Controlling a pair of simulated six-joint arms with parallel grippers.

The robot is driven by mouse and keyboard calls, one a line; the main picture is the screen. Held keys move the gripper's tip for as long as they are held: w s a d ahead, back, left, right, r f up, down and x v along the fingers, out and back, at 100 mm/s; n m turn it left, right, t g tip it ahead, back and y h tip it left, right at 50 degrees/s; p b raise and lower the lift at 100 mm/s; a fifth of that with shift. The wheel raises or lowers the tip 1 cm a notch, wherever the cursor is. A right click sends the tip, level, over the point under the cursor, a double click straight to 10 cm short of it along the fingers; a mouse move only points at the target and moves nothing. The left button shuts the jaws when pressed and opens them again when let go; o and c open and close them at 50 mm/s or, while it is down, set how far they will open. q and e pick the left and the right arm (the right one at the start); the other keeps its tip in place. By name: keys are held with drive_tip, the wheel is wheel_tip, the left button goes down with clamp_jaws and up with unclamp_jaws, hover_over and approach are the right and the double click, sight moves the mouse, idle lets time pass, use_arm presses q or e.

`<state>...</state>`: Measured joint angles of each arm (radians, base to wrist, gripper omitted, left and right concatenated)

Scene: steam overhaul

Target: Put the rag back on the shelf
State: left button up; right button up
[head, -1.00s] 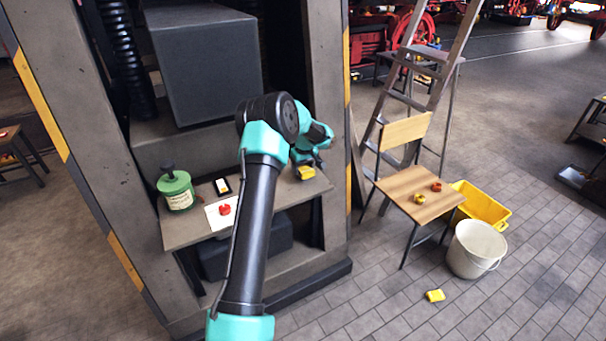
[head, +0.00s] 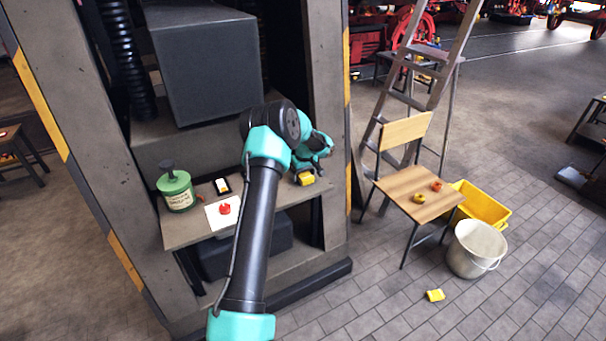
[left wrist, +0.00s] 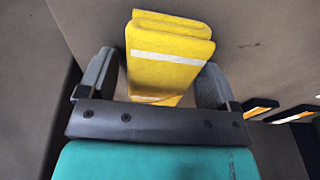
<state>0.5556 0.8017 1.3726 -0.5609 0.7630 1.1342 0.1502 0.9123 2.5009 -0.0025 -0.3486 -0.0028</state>
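A folded yellow rag (head: 305,179) with a pale stripe is at the right end of the grey shelf (head: 185,234). My left gripper (head: 304,171) is just above it, pointing down. In the left wrist view the rag (left wrist: 170,55) shows between and beyond the two fingers (left wrist: 158,75). A gap shows between the left finger and the rag, so the fingers look open; the rag appears close to the right finger. The rag seems to rest on the shelf, though its underside is hidden. My right gripper is not in view.
A chair (head: 415,190), ladder, yellow crate (head: 484,206) and bucket (head: 474,252) stand right. A yellow piece (head: 435,295) lies on the floor.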

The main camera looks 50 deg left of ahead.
sight(305, 175)
use_arm(q)
drive_tip(key=shift+o, duration=0.3)
wheel_tip(305, 175, up, 12)
drive_tip(key=d, duration=0.1)
drive_tip(key=shift+s+d, duration=0.15)
drive_tip(key=shift+d, duration=0.1)
idle(0.7)
drive_tip(key=s+d+f+m+h, duration=0.2)
drive_tip(key=d+f+m, duration=0.2)
drive_tip(key=d+f, duration=0.8)
drive_tip(key=s+d+f+m+h, duration=0.2)
drive_tip(key=d+f+m, duration=0.2)
drive_tip(key=d+f, duration=0.75)
drive_tip(key=s+d+f+m+h, duration=0.1)
drive_tip(key=s+d+m, duration=0.4)
drive_tip(key=s+d, duration=1.5)
drive_tip(key=shift+s+d+f, duration=0.2)
drive_tip(key=shift+d+f, duration=0.25)
drive_tip(key=shift+d, duration=0.05)
